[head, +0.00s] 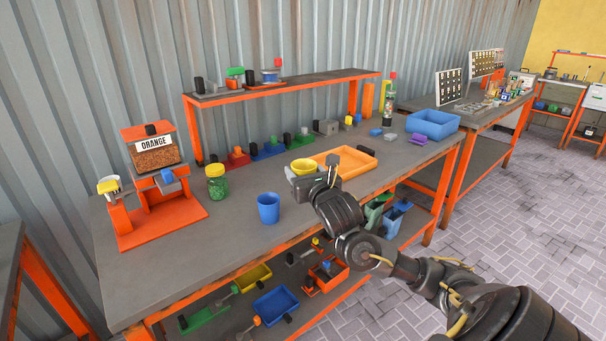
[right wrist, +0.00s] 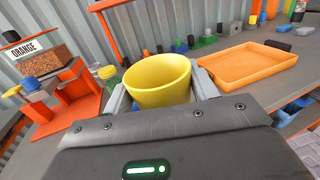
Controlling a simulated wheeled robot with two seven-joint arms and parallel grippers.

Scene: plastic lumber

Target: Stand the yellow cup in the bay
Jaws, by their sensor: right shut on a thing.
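The yellow cup (head: 304,165) is held upright between the fingers of my right gripper (head: 303,179), above the middle of the grey bench. In the right wrist view the cup (right wrist: 158,82) sits between both fingers, its open rim facing up. An orange dispenser (head: 153,156) labelled ORANGE stands at the left end of the bench, filled with brown-orange bits. Its orange base (head: 165,224) has open room at the front, apart from the cup; I cannot tell which part is the bay. My left gripper is not in view.
A green jar (head: 216,185) and a blue cup (head: 268,208) stand between the dispenser and my right gripper. An orange tray (head: 345,172) lies to the right. A raised shelf (head: 290,84) runs along the back. The bench's front left is clear.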

